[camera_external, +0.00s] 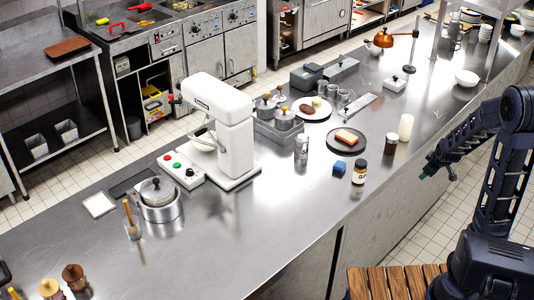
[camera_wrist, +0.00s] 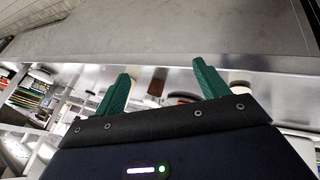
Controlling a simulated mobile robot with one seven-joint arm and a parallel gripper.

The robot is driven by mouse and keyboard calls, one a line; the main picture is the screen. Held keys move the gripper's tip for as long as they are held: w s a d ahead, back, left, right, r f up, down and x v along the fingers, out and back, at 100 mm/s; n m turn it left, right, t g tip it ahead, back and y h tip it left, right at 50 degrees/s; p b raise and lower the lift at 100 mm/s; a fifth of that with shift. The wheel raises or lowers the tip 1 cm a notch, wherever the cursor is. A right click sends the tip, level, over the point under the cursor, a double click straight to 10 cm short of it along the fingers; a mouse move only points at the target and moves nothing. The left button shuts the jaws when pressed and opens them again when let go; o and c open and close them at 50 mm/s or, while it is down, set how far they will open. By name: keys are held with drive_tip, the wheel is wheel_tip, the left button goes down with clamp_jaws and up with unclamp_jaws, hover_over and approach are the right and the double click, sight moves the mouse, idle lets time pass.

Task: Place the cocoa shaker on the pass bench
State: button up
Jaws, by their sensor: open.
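A small dark brown jar with a pale lid (camera_external: 391,144), which looks like the cocoa shaker, stands upright on the long steel bench (camera_external: 262,238), near its right edge. A metal canister (camera_external: 301,146) stands further left; I cannot tell for certain which one holds cocoa. The steel bench appears to be the pass bench, though no label shows. My gripper (camera_external: 438,172) hangs to the right of the jar, past the bench edge, apart from everything. Its green fingers (camera_wrist: 160,78) are spread and empty in the wrist view.
A white mixer (camera_external: 222,130) stands left. The bench front is clear. A wooden slatted surface (camera_external: 395,283) lies below.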

drive_tip(key=s+r+m+g, duration=0.1)
drive_tip(key=s+r+m, duration=0.3)
drive_tip(key=s+r, duration=0.5)
drive_tip(key=s+r+m+g, duration=0.1)
drive_tip(key=s+r+m, duration=0.3)
drive_tip(key=s+r, duration=0.6)
drive_tip(key=s+d, duration=0.1)
drive_tip(key=s, duration=0.5)
drive_tip(key=shift+m, duration=0.4)
